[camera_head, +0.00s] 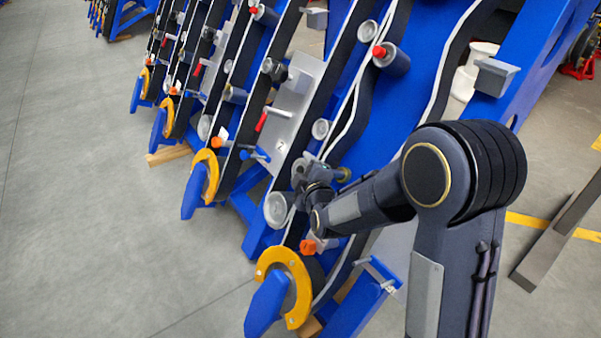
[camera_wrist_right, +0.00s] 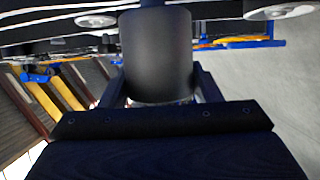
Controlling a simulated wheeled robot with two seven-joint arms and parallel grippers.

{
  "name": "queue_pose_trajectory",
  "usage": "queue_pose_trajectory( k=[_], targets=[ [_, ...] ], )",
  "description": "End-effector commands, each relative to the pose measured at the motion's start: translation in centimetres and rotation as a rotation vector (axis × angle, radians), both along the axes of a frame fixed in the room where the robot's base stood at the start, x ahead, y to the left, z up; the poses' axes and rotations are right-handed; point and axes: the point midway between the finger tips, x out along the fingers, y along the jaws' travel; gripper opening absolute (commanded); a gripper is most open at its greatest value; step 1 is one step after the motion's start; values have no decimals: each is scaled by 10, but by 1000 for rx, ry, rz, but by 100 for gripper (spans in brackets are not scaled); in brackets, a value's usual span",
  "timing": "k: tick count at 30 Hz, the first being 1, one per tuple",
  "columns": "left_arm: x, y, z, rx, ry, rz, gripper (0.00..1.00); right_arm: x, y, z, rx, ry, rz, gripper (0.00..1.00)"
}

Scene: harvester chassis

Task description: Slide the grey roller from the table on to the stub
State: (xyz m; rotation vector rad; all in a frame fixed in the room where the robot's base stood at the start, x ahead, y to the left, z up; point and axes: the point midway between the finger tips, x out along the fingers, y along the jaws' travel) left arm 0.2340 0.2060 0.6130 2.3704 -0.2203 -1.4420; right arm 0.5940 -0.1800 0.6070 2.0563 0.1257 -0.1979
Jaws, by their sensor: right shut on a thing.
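The grey roller (camera_wrist_right: 157,55) is a plain dark cylinder between the two fingers of my right gripper (camera_wrist_right: 158,90) in the right wrist view. My right gripper (camera_head: 308,184) is shut on it. In the head view the gripper is close against the sloping face of the nearest blue chassis, and a short grey cylinder beside it looks like the roller (camera_head: 327,173). The stub cannot be made out; the roller and gripper may hide it. I cannot tell whether the roller touches the stub. My left gripper is not in view.
The nearest blue chassis (camera_head: 425,40) carries black belts, a red-ended roller (camera_head: 392,58), an orange cap (camera_head: 308,247) and a yellow half ring (camera_head: 286,284). Similar chassis stand in a row to the left. The floor (camera_head: 90,200) at left is clear.

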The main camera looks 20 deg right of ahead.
Motion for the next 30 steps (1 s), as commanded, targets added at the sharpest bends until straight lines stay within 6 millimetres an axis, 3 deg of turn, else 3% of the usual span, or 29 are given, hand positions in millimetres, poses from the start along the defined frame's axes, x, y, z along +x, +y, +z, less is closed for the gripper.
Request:
queue_pose_trajectory(
  k=[27,28,30],
  targets=[
    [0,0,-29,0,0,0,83,12,-33,-19,0,-6,-2,16],
    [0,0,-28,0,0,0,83,12,-33,-18,0,-6,-2,58],
    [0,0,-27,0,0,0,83,12,-33,-17,-1,-5,0,68]
  ],
)
